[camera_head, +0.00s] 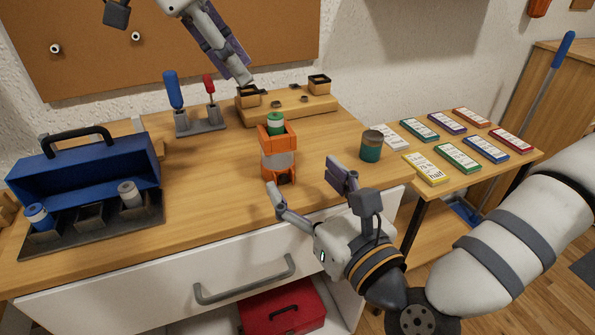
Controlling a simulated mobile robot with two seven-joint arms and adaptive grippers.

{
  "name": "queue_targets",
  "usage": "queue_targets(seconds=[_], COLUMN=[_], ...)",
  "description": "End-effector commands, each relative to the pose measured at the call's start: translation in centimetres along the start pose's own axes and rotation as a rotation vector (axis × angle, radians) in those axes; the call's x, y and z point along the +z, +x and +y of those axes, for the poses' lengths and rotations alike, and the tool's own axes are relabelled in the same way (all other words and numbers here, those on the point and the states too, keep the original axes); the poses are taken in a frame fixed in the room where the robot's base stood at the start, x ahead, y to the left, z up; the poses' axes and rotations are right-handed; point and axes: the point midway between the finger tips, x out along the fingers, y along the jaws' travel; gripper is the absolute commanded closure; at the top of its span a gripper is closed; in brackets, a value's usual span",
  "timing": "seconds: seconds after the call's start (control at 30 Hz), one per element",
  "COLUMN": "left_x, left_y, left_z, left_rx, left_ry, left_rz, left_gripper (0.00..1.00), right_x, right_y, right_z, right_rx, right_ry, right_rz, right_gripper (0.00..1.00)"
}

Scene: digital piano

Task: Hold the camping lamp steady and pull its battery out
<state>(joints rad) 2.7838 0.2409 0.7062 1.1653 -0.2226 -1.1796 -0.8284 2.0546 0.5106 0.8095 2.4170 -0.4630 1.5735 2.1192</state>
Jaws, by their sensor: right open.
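The camping lamp (278,163) stands upright on the workbench, with an orange top and base and a pale middle. A green battery with a white top (276,120) sits upright in its top and sticks out. My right gripper (302,174) is open and empty at the bench's front edge, in front of the lamp and to its right. Its left fingertip is close to the lamp's base; I cannot tell whether they touch. My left gripper (238,76) is high at the top, behind and left of the lamp, and partly cut off. Its opening cannot be made out.
A blue toolbox (85,165) and a dark tray (95,232) with cylindrical cells stand left. A screwdriver rack (200,123) and a wooden stand (288,108) are behind. A teal can (371,146) stands right of the lamp. Coloured cards (459,157) lie on a side table.

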Motion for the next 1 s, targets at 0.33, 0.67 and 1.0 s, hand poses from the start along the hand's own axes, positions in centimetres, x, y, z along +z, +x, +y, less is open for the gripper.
queue_targets(seconds=[0.33,0.67,1.0], left_x=[0.0,0.0,0.0], left_y=[0.0,0.0,0.0], left_z=[0.0,0.0,0.0], left_rx=[0.000,0.000,0.000], left_ry=[0.000,0.000,0.000], left_rz=[0.000,0.000,0.000], left_gripper=[0.67,0.67,0.67], right_x=[0.0,-0.2,-0.2], right_y=[8.0,10.2,10.2], right_z=[0.1,0.1,0.1], right_rx=[0.001,0.003,0.002], right_ry=[-0.006,-0.004,-0.005], right_rz=[0.001,0.005,0.005], right_gripper=[0.29,0.29,0.75])
